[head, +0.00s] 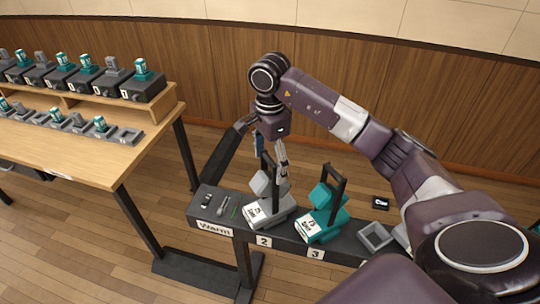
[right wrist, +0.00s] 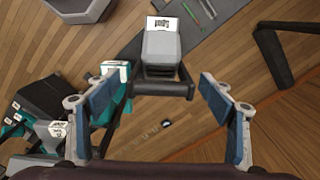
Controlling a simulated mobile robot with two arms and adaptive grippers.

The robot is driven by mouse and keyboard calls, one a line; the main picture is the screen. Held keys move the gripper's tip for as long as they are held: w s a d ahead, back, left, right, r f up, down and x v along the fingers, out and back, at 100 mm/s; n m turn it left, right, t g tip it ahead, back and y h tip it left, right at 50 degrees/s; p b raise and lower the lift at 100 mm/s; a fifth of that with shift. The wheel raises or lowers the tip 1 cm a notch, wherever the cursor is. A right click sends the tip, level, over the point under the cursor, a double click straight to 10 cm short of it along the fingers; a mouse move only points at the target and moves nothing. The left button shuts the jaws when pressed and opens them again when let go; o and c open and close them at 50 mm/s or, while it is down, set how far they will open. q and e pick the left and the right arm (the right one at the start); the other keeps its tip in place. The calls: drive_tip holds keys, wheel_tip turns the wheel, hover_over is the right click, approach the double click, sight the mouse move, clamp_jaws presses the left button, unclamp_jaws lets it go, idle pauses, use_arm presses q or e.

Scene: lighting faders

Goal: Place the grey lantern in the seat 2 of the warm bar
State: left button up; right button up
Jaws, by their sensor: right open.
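The grey lantern (head: 268,207), with a white label and a dark upright handle, stands on the dark warm bar (head: 278,238) directly behind the label 2. It also shows in the right wrist view (right wrist: 161,45), with its handle bar level with the fingertips. I cannot tell whether its base is fully down in the seat. My right gripper (head: 269,158) is open just above the grey lantern; in the right wrist view its blue-padded fingers (right wrist: 160,92) are wide apart on either side of the handle, not touching it. My left gripper is out of view.
A teal lantern (head: 322,222) stands close to the right, behind label 3. Right of it is an empty grey seat (head: 375,236). Small tools (head: 222,207) lie on the bar's left end. A wooden table (head: 90,158) at left holds several lamps on a shelf.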

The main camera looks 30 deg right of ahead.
wheel_tip(320, 180, up, 5)
drive_tip(key=shift+r, duration=0.1)
drive_tip(key=shift+s, duration=0.1)
idle(0.6)
